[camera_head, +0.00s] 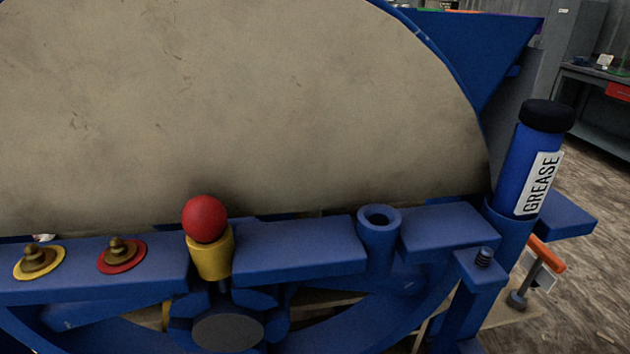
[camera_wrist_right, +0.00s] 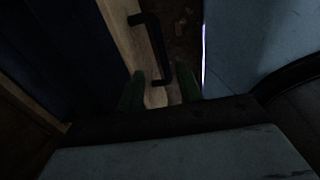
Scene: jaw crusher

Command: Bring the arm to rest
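Neither of my grippers shows in the head view. Beyond the fingertips is a black bar-shaped handle (camera_wrist_right: 152,45) against a lighter brown surface. I cannot tell how far the fingers are from it. My left gripper is not seen in any view.
The blue crusher frame (camera_head: 300,262) and its large beige wheel (camera_head: 240,100) fill the head view. A red ball knob (camera_head: 204,218), an empty blue socket (camera_head: 379,221) and a grease tube (camera_head: 537,160) stand along the frame. Open floor (camera_head: 590,250) lies at right.

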